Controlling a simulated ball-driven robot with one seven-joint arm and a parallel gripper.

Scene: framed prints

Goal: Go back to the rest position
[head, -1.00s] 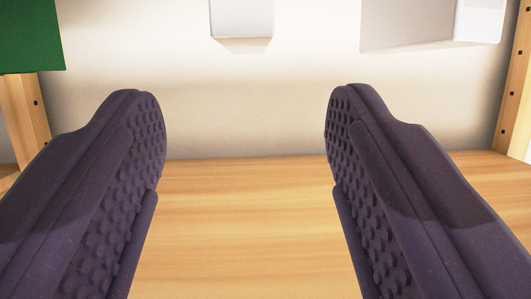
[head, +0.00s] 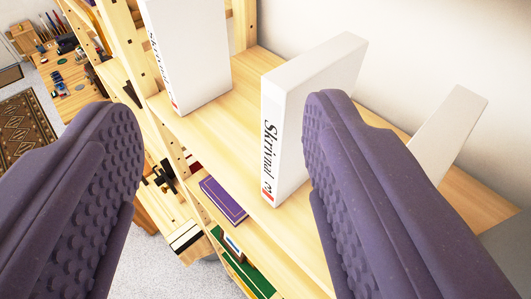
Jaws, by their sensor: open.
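My gripper (head: 225,125) shows as two dark purple padded fingers, spread wide apart with nothing between their tips. The left finger is over the view of the floor and rug. The right finger overlaps the shelf and hides part of it. A white binder (head: 315,90) with "Skrivnal" on its spine stands on the wooden shelf (head: 235,130), just left of and behind the right fingertip. I cannot tell whether they touch.
Another white binder (head: 190,50) stands farther along the shelf, and a white block (head: 447,130) is at right. A purple book (head: 223,200) lies on a lower shelf. A patterned rug (head: 30,125) and a cluttered wooden table (head: 75,90) are at far left. Grey floor (head: 140,260) is open below.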

